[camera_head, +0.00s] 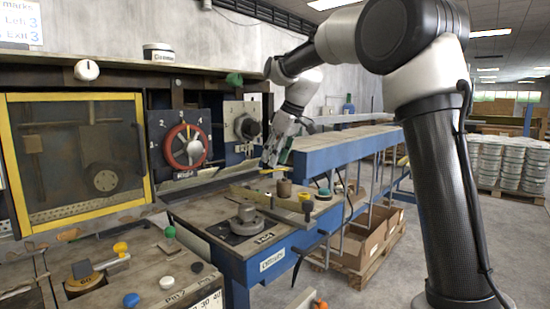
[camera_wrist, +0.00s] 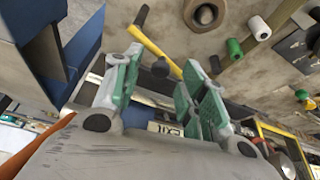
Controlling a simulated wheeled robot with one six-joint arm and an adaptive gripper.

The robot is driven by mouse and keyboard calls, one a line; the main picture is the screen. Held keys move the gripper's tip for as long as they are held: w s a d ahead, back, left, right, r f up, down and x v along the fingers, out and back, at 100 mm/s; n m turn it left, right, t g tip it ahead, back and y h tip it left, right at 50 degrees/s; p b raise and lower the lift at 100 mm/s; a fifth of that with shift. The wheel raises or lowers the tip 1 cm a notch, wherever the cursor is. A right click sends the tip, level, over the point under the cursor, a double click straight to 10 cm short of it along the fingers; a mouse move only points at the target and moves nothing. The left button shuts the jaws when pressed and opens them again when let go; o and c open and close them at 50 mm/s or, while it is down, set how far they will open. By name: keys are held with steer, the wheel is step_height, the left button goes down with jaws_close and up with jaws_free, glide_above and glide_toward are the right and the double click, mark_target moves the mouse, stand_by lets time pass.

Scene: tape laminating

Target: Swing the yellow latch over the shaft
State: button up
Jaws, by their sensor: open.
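The yellow latch (camera_wrist: 152,46) is a thin yellow bar with a dark knob at its far end in the wrist view. It runs between and beyond my fingertips, beside a short dark round post. In the head view a bit of the latch (camera_head: 272,171) shows just under my gripper (camera_head: 268,160). My gripper (camera_wrist: 163,62) is open, its green-padded fingers on either side of the latch's near part; contact cannot be told. A brown round piece (camera_wrist: 205,13) sits to the right of the latch, also seen as a brown cylinder (camera_head: 284,187) in the head view. Which part is the shaft is unclear.
A blue beam (camera_head: 345,148) runs behind and right of my gripper. A green knob (camera_head: 324,192) and a grey round fixture (camera_head: 245,220) stand on the bench. A red dial (camera_head: 185,146) and a yellow-framed window (camera_head: 80,150) are at left. Cardboard boxes (camera_head: 362,245) lie below.

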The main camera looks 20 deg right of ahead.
steer(key=v, duration=1.1)
steer(key=shift+r, duration=0.2)
